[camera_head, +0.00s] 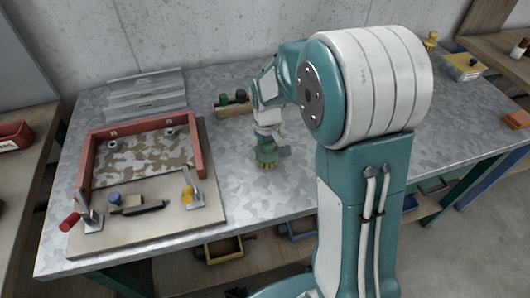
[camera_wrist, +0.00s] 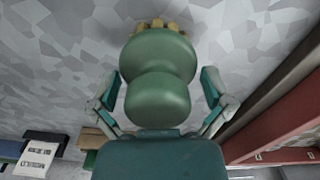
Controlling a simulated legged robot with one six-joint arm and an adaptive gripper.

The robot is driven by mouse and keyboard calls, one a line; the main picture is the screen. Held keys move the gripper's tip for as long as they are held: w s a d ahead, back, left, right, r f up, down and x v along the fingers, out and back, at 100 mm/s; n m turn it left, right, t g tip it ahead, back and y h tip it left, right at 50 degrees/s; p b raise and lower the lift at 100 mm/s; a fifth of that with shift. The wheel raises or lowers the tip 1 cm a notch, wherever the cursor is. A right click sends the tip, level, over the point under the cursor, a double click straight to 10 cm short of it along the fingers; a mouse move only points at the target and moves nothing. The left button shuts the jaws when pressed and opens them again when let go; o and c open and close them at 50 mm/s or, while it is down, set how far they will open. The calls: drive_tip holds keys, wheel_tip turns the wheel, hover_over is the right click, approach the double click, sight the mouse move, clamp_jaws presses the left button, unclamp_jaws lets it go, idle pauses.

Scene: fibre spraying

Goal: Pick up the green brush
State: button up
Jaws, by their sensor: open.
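The green brush (camera_head: 265,153) stands on the grey mottled table with its tan bristles down, near the table's middle. In the wrist view the brush (camera_wrist: 160,75) shows its rounded green handle, with bristles at the top of the picture. My gripper (camera_wrist: 160,90) is open, with one finger on each side of the handle. Gaps show between the fingers and the handle in the wrist view. In the head view my gripper (camera_head: 268,134) is right at the brush from above, and my arm hides part of it.
A board with a red frame (camera_head: 85,165) and a camouflage panel (camera_head: 145,155) lies left, with clamps, a blue-topped item and a black tool. A wooden holder (camera_head: 233,108) with dark round-topped items stands just behind the brush. Table right of the brush looks clear.

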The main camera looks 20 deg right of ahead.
drive_tip(key=shift+d, duration=0.45)
drive_tip(key=shift+f, duration=0.1)
drive_tip(key=shift+c, duration=1.3)
drive_tip(key=shift+a, duration=0.15)
drive_tip(key=c, duration=0.5)
drive_tip(key=shift+a, duration=0.45)
drive_tip(key=shift+c, duration=0.3)
drive_tip(key=shift+d+r, duration=0.3)
drive_tip(key=shift+r, duration=0.2)
wheel_tip(320, 180, up, 3)
drive_tip(key=shift+d+f, duration=0.15)
drive_tip(key=s+d+r, duration=0.6)
drive_tip(key=s+r, duration=0.3)
drive_tip(key=s, duration=0.3)
drive_tip(key=shift+s+d+r, duration=0.15)
drive_tip(key=shift+d+r, duration=0.05)
